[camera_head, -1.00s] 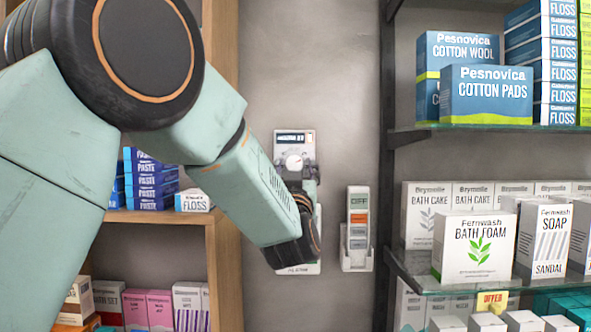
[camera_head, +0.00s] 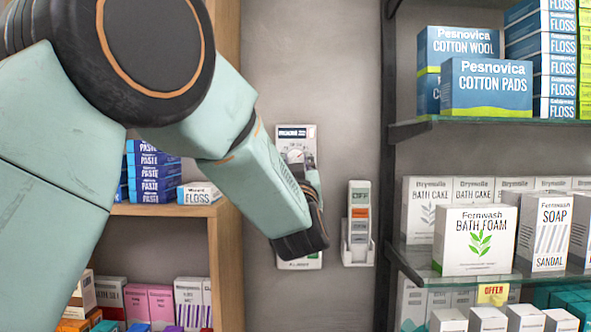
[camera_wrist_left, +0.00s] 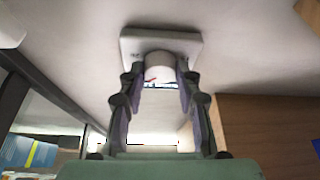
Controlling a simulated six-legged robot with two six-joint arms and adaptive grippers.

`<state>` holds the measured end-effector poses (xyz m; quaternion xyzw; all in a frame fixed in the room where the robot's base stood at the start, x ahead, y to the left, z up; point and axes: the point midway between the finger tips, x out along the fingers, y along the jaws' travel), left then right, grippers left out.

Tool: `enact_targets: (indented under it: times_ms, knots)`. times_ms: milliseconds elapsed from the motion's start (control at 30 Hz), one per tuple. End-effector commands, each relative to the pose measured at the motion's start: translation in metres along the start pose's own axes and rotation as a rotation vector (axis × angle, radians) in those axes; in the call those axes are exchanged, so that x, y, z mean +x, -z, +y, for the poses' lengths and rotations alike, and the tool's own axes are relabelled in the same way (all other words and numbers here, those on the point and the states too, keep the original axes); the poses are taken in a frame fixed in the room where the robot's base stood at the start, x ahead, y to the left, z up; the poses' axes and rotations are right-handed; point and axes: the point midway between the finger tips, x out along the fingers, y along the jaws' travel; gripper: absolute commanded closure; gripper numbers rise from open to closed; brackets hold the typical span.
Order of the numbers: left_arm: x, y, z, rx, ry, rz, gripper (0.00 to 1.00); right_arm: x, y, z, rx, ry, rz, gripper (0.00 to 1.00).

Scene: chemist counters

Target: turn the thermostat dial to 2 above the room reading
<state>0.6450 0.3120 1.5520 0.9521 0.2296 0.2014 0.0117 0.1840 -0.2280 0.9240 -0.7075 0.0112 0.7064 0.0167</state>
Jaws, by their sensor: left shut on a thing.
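The thermostat (camera_head: 310,133) is a pale upright panel on the grey wall, with a dark strip at its top whose figures I cannot read. My forearm and wrist hide much of the panel's middle. In the left wrist view, the left gripper (camera_wrist_left: 160,82) has one finger on each side of the white round dial (camera_wrist_left: 160,66) and is shut on it. A small red mark shows at the dial's near edge. The dial's setting is not readable. My right gripper is not in view.
A remote-like holder (camera_head: 358,225) marked OFF hangs on the wall just right of the thermostat. Dark-framed glass shelves (camera_head: 420,127) with boxes stand at the right. A wooden shelf unit (camera_head: 228,240) stands behind my arm at the left.

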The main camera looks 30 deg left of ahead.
Motion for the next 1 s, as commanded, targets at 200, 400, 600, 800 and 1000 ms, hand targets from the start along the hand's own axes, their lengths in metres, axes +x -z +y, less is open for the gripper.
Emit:
enact_targets:
  times_ms: [200, 400, 600, 800, 1000]
  knots:
    - [-0.0006, -0.0009, 0.0015, -0.097, 0.038, 0.006, 0.98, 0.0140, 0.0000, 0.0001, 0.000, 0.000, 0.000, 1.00]
    - [-0.0001, 0.0000, 0.0014, -0.105, 0.042, 0.003, 0.98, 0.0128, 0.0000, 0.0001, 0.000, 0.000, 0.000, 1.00]
    - [0.0000, 0.0000, 0.0014, -0.104, 0.041, 0.003, 0.60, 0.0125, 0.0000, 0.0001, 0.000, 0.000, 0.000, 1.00]
    - [-0.0001, 0.0000, 0.0013, -0.103, 0.042, 0.003, 0.43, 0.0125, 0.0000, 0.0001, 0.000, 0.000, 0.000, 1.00]
    - [-0.0002, 0.0001, 0.0012, -0.103, 0.042, 0.003, 0.43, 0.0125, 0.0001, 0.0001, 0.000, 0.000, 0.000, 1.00]
